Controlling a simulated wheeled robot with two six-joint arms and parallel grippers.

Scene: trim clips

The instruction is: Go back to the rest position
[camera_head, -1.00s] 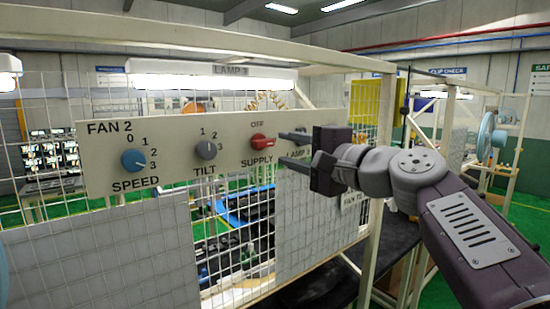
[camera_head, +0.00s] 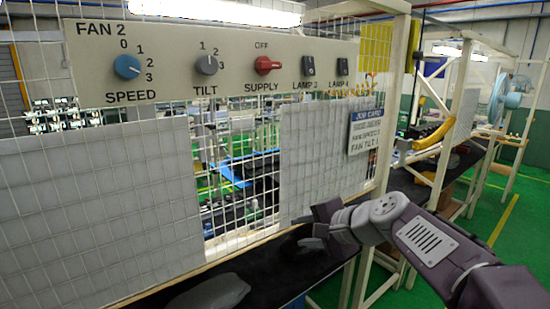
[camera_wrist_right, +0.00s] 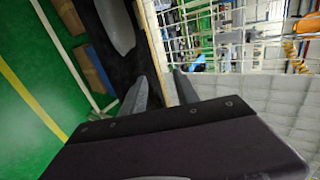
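My right gripper (camera_head: 312,232) is in front of the lower mesh panel, below the control panel (camera_head: 225,45), and touches no control. Its two fingers (camera_wrist_right: 160,88) are apart and empty in the right wrist view. The control panel carries a blue SPEED knob (camera_head: 127,66), a grey TILT knob (camera_head: 207,64), a red SUPPLY knob (camera_head: 265,65) lying crosswise, and two dark lamp switches (camera_head: 308,66) (camera_head: 342,66). The blue knob's mark points to the lower right, toward 3. My left gripper is not in view.
A black bench top (camera_head: 265,272) runs below the panel, with a grey rounded shape (camera_head: 210,293) on it that I cannot identify. A job card (camera_head: 363,132) hangs at the right; its small text is unclear. Frame posts (camera_head: 396,100) stand beside my right arm. Green floor lies to the right.

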